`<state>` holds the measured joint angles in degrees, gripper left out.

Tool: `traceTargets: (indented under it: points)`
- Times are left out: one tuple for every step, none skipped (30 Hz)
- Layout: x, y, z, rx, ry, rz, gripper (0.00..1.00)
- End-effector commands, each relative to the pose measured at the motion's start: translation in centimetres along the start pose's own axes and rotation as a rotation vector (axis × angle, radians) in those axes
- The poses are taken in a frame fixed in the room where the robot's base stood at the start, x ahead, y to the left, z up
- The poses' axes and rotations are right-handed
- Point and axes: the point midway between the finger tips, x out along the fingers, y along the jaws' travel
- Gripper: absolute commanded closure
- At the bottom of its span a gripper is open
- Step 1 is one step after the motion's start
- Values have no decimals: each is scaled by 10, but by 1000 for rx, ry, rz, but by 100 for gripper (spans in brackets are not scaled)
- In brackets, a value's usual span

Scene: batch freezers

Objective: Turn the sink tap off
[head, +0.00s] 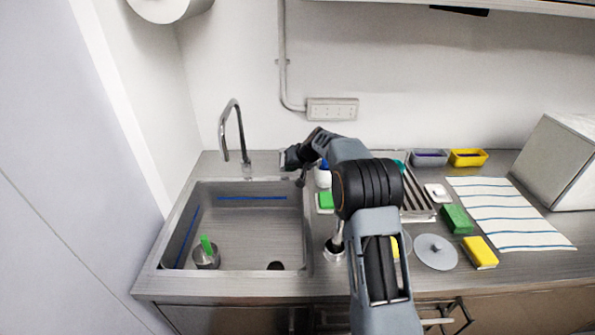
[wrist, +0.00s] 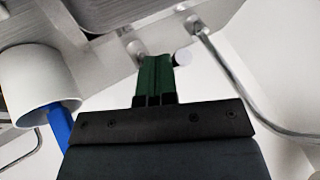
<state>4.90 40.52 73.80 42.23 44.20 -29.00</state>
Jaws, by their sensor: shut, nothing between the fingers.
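The chrome tap (head: 235,128) stands at the back edge of the steel sink (head: 180,215), its tall curved spout over the basin. In the wrist view the tap's stem (wrist: 225,68) runs down the right side. My gripper (head: 287,160) is over the back counter, right of the spout. In the wrist view its green fingers (wrist: 154,62) are together and empty. A small pale cylinder with a dark end (wrist: 181,57) shows close beside the fingertips; it may be the tap's handle, and I cannot tell if they touch. I see no clear water stream.
A white bottle with blue (head: 323,176) stands right of my gripper, large in the wrist view (wrist: 38,85). A dish rack (head: 418,205), green sponge (head: 457,219), yellow sponge (head: 480,253), grey lid (head: 436,252) and striped cloth (head: 510,215) lie right. A cup (head: 206,260) sits in the sink.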

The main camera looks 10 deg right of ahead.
Motion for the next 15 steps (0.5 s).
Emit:
traceTargets:
  points:
    - [3,-2,2,-1,0,0,100]
    - [3,-3,2,-1,0,0,100]
    - [3,-4,1,-1,-1,0,100]
    - [2,-5,1,-1,-1,0,100]
    - [2,-5,1,0,-1,0,100]
    - [2,-5,1,0,-2,0,100]
    - [2,-5,1,0,-2,0,100]
    - [2,-5,1,0,-2,0,100]
    - [2,-5,1,0,-2,0,100]
    - [2,-5,1,0,-2,0,100]
    - [2,-5,1,-1,-2,0,100]
    - [2,-5,1,-1,-2,0,100]
    - [2,-4,1,-1,-2,-1,100]
    - [2,-3,1,0,-2,-1,100]
    - [2,-1,2,0,-1,0,100]
